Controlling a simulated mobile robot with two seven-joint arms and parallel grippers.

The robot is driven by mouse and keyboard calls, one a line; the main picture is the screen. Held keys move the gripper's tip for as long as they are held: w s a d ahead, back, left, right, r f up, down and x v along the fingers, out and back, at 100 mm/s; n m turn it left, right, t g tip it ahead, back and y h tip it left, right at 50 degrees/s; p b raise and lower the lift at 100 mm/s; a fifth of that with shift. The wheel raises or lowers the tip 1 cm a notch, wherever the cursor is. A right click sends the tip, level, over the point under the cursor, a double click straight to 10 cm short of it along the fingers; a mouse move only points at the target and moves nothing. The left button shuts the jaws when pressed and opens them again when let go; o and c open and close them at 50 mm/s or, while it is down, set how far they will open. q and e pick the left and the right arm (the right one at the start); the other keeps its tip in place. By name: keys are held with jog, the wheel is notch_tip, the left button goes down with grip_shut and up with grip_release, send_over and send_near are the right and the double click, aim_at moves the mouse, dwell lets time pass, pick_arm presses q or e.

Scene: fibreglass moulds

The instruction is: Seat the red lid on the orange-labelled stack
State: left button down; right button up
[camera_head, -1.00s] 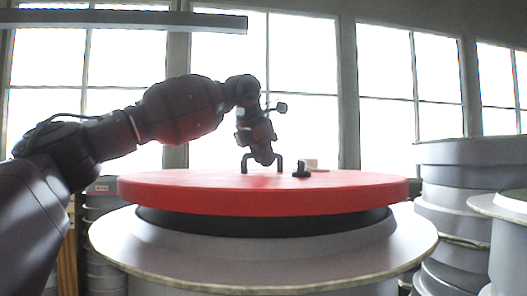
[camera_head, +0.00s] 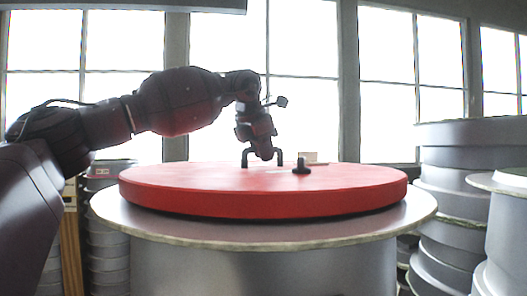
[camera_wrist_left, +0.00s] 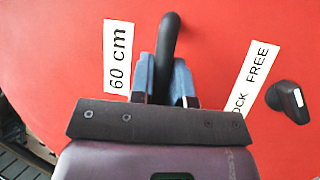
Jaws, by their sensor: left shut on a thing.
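The red lid (camera_head: 330,192) is a wide, flat disc, roughly level, over the grey flanged top (camera_head: 420,212) of the stack in front of me. Only a thin dark line shows under its rim; I cannot tell whether it bears fully on the stack. My left gripper (camera_head: 262,157) is shut on the lid's black handle (camera_head: 245,158). In the left wrist view the blue-padded fingers (camera_wrist_left: 166,80) close on both sides of the handle bar (camera_wrist_left: 170,32). No orange label shows on the visible part of the stack. My right gripper is out of view.
A black knob (camera_head: 301,167) stands on the lid right of the handle, with a small light block (camera_head: 310,157) behind it. Grey stacked moulds stand at right (camera_head: 450,180) and at left (camera_head: 108,230). White labels lie on the lid, one reading "60 cm" (camera_wrist_left: 118,58).

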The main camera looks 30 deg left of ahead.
pick_arm(q)
jog(key=shift+f+b, duration=0.3)
dwell(0.6)
jog(key=c, duration=1.1)
grip_release()
jog(key=shift+s, duration=0.1)
jog(key=shift+o, duration=0.4)
jog(key=shift+f, duration=0.2)
jog(key=v, duration=1.1)
jog(key=shift+b, duration=0.4)
